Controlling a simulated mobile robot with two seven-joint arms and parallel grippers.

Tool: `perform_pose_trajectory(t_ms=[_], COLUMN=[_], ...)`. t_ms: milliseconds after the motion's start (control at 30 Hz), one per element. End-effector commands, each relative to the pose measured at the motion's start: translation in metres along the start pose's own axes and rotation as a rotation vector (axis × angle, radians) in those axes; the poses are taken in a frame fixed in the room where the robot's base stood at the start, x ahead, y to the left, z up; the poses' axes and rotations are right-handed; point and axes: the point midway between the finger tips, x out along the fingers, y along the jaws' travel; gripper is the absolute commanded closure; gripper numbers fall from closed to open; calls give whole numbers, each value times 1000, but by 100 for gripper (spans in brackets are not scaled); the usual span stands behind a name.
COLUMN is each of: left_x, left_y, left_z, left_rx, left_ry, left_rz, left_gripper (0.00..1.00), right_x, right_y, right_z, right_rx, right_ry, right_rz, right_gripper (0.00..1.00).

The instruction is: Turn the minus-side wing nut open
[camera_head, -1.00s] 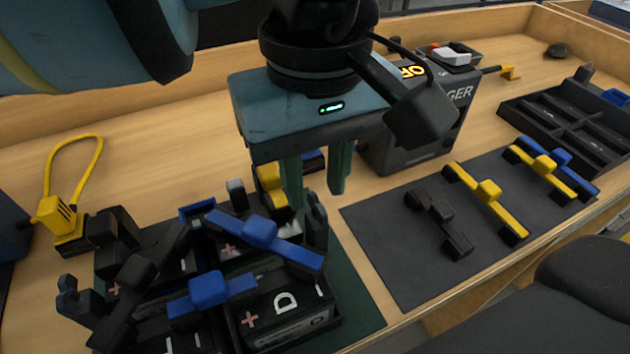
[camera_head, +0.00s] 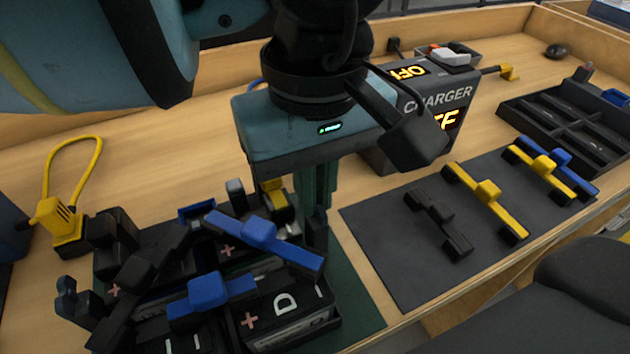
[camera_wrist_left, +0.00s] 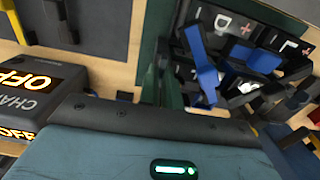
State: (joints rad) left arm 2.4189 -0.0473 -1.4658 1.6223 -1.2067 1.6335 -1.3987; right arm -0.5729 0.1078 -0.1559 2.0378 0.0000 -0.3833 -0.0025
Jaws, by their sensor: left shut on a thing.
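My left gripper (camera_head: 316,200) points down at the right rear corner of the battery group. Its green fingers are close together on a small dark piece, which I take to be the minus-side wing nut; the fingers hide most of it. The left wrist view shows the fingers (camera_wrist_left: 168,75) beside the batteries (camera_wrist_left: 225,22). In the head view the batteries (camera_head: 290,312) carry plus and minus marks and stand on a dark green mat. Blue bars (camera_head: 262,236) lie across their tops. My right gripper is not in view.
A grey charger (camera_head: 435,105) with lit orange displays stands behind the gripper. A dark mat (camera_head: 390,260) to the right holds black, yellow and blue bars. A yellow looped tool (camera_head: 62,215) stands at left. A black compartment tray (camera_head: 560,118) sits at far right.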

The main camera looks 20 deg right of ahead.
Motion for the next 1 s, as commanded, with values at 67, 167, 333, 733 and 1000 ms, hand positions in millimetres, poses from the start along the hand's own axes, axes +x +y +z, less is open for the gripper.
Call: perform_pose_trajectory(t_ms=[67,167,333,733,1000], left_x=[0,-1,-1,-2,-2], left_y=[0,0,-1,-2,-3], left_z=[0,0,0,0,1], left_rx=[-13,-46,-144,-509,-766], left_ry=[0,0,0,1,1], left_rz=[0,0,-1,0,-1], left_gripper=[100,100,100,100,100], right_x=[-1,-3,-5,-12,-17], right_y=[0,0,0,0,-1], right_z=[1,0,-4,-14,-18], right_rx=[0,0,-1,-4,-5], right_ry=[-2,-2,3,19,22], right_rz=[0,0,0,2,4], right_gripper=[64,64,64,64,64])
